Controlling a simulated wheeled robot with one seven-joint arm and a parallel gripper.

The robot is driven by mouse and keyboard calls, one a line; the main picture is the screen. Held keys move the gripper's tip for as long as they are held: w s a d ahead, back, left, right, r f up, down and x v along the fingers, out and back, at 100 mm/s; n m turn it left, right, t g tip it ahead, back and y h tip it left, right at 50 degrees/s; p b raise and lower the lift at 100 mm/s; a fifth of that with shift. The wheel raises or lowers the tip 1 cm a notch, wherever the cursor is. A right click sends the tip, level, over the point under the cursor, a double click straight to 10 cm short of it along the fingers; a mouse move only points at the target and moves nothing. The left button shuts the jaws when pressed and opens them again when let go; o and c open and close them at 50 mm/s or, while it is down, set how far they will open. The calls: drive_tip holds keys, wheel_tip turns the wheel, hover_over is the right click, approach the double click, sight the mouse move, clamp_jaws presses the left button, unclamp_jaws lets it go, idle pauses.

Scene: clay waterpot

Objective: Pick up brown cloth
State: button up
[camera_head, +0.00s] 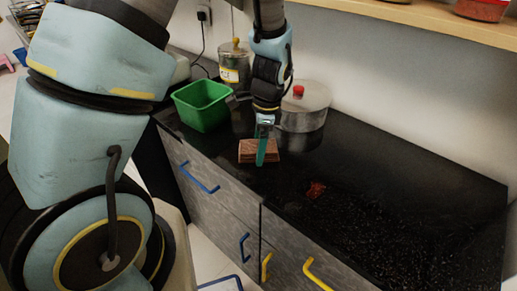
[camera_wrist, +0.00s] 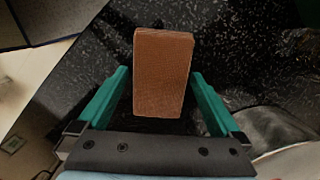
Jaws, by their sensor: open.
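The brown cloth (camera_head: 260,153) is a folded, block-shaped rectangle lying on the black speckled counter (camera_head: 375,165), near its front edge. My gripper (camera_head: 264,150) points down at it, with one teal finger crossing in front of it in the head view. In the wrist view the cloth (camera_wrist: 163,70) is centred between and beyond the two teal fingers of my gripper (camera_wrist: 160,74), which are spread apart on its left and right. Nothing is held. I cannot tell how high the fingertips are above the counter.
A green bin (camera_head: 203,106) stands to the left of the cloth. A metal pot (camera_head: 303,110) with a red lid knob stands behind it on the right. A lidded canister (camera_head: 234,66) is at the back. A small red item (camera_head: 316,189) lies to the right. The right counter is mostly clear.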

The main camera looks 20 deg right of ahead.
drive_tip(key=shift+c, duration=0.4)
drive_tip(key=c, duration=1.2)
wheel_tip(320, 180, up, 10)
drive_tip(key=shift+r+b, duration=0.1)
drive_tip(key=shift+b, duration=0.65)
